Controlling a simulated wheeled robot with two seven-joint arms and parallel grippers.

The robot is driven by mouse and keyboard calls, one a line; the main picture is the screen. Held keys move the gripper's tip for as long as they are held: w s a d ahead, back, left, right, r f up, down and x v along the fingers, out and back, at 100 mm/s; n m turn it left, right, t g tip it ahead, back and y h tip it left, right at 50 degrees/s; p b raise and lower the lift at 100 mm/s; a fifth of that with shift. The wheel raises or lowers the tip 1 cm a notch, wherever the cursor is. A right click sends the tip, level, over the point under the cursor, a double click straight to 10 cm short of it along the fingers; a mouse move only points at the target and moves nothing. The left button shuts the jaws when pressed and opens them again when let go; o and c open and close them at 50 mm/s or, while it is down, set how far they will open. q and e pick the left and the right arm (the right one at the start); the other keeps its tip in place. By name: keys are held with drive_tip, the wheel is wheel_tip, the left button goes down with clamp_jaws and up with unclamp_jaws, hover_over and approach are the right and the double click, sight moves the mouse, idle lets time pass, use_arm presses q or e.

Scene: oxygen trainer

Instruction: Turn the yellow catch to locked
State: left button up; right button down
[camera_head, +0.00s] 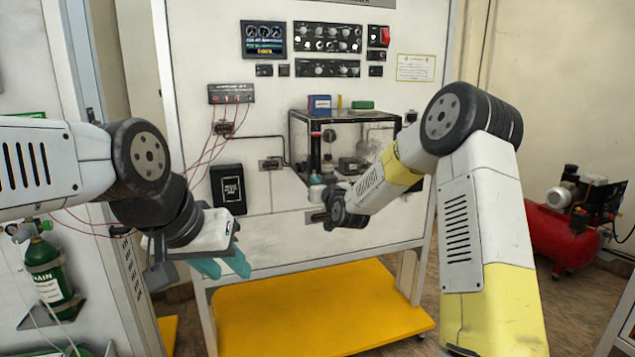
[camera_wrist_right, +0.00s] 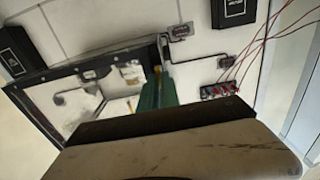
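A dark-framed clear chamber (camera_head: 345,118) stands against the panel and also shows in the right wrist view (camera_wrist_right: 95,72). My right gripper (camera_head: 322,181) is in front of the chamber's lower left, largely hidden by its own wrist. In the right wrist view its green fingers (camera_wrist_right: 158,92) appear close together in front of the chamber's edge. Their gap and anything between them cannot be made out. My left gripper (camera_head: 222,267) hangs lower left of the chamber, its teal fingertips apart and empty.
Thin red leads hang from a dark terminal strip (camera_head: 231,93) on the panel's left. A black box (camera_head: 228,189) is mounted below them. A yellow shelf (camera_head: 320,310) lies low under the panel. A red compressor (camera_head: 560,232) stands at right, and a green cylinder (camera_head: 48,270) at left.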

drive_tip(key=shift+m, duration=0.4)
drive_tip(key=shift+w+d+f+m, duration=0.1)
drive_tip(key=shift+f+m, duration=0.05)
drive_tip(key=shift+m, duration=2.7)
drive_tip(key=shift+s+d+f+m, duration=0.1)
drive_tip(key=shift+d+f+m, duration=0.05)
drive_tip(key=shift+m, duration=2.75)
drive_tip(key=shift+w+d+f+m, duration=0.1)
drive_tip(key=shift+f+m, duration=0.05)
drive_tip(key=shift+m, duration=2.7)
drive_tip(key=c, duration=1.6)
unclamp_jaws()
